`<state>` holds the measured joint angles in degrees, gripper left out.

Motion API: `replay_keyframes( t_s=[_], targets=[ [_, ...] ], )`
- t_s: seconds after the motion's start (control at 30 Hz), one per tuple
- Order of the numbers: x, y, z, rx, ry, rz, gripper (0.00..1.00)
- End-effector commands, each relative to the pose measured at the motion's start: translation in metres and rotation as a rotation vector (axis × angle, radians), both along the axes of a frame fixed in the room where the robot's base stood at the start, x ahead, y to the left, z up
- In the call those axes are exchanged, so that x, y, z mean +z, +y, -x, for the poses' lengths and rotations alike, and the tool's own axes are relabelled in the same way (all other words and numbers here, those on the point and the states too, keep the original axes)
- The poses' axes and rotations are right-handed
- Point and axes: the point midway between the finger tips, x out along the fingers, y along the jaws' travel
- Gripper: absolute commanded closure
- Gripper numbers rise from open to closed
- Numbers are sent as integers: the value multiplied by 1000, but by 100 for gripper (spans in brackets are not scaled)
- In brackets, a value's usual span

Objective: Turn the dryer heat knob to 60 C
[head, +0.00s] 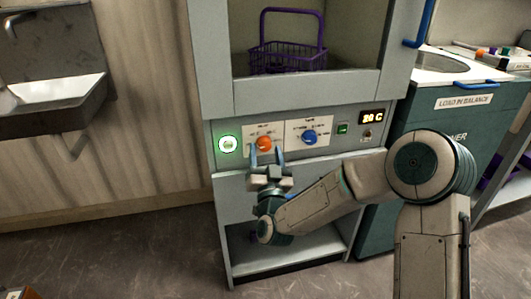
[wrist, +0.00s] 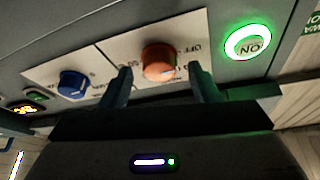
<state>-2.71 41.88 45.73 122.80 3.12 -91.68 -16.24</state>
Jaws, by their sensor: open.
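The orange knob (head: 264,143) is on the dryer's front panel, on a white label plate; it also shows in the wrist view (wrist: 158,62). Its heading is too small to read, but "OFF" is printed beside it. My gripper (head: 267,154) is open just in front of the panel. In the wrist view my gripper (wrist: 161,80) has one finger on each side of the orange knob, with gaps showing; I cannot tell how deep the tips reach. A blue knob (head: 309,137) is to the right on its own plate. The display (head: 371,117) seems to read 20 C or 28 C.
A lit green ON button (head: 228,144) is left of the orange knob. A small green switch (head: 342,128) and a toggle (head: 367,134) are at the right. A purple basket (head: 288,58) stands in the chamber above. An open shelf is below the panel.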

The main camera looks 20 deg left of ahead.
Motion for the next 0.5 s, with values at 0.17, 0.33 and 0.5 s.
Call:
replay_keyframes(
  t_s=[0.17, 0.33, 0.5],
  targets=[
    [3, 3, -7, 0, 0, 0, 44],
    [3, 3, -7, 0, 0, 0, 44],
    [3, 3, -7, 0, 1, 0, 75]
  ],
)
